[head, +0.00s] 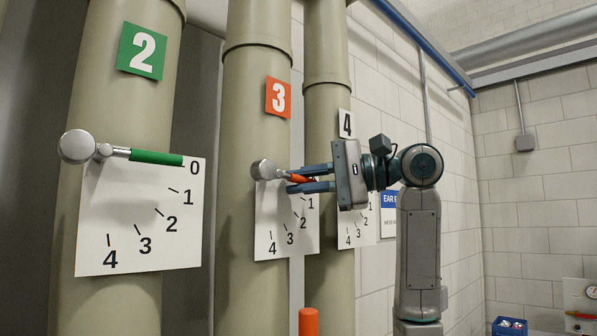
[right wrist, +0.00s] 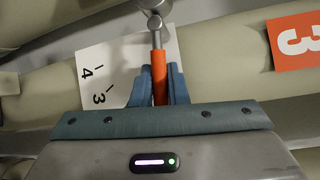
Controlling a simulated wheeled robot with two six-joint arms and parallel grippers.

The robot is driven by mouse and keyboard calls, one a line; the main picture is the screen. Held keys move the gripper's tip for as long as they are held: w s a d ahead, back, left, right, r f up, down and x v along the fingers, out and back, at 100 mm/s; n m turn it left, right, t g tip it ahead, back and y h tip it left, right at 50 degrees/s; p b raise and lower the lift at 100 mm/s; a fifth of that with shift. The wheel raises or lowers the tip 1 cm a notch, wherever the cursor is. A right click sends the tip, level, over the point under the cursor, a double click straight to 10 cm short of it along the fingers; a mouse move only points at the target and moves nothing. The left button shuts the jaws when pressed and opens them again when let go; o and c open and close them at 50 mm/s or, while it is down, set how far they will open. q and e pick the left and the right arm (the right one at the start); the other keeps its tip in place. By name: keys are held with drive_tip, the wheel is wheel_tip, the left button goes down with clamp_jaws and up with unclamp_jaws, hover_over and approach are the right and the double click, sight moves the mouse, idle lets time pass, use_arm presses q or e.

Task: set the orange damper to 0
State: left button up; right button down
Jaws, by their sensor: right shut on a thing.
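The orange damper lever (head: 298,179) sits on the pipe with the orange 3 sign (head: 278,98). It points right from its grey pivot (head: 263,170), tilted slightly down, above the visible 1 mark of its white scale plate (head: 285,245). The 0 mark is hidden behind my gripper. My right gripper (head: 300,180) comes in from the right and is shut on the orange lever. In the right wrist view the orange grip (right wrist: 159,78) lies between the two blue fingers. My left gripper is not in view.
The green lever (head: 155,157) on pipe 2 points at 0 on its plate (head: 140,235). Pipe 4 (head: 325,110) stands close behind my right gripper, its plate (head: 345,240) partly covered. An orange post end (head: 308,322) shows below. A blue crate (head: 509,326) is at lower right.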

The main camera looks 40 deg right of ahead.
drive_tip(key=shift+r, duration=0.25)
drive_tip(key=shift+n, duration=0.3)
drive_tip(key=shift+h+p, duration=0.35)
drive_tip(key=shift+h, duration=0.05)
drive_tip(key=c, duration=1.6)
unclamp_jaws()
drive_tip(key=shift+c, duration=0.2)
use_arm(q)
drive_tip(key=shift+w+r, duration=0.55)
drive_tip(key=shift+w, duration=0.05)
use_arm(e)
drive_tip(key=shift+o, duration=1)
drive_tip(key=shift+s+r, duration=0.1)
drive_tip(key=shift+s, duration=0.05)
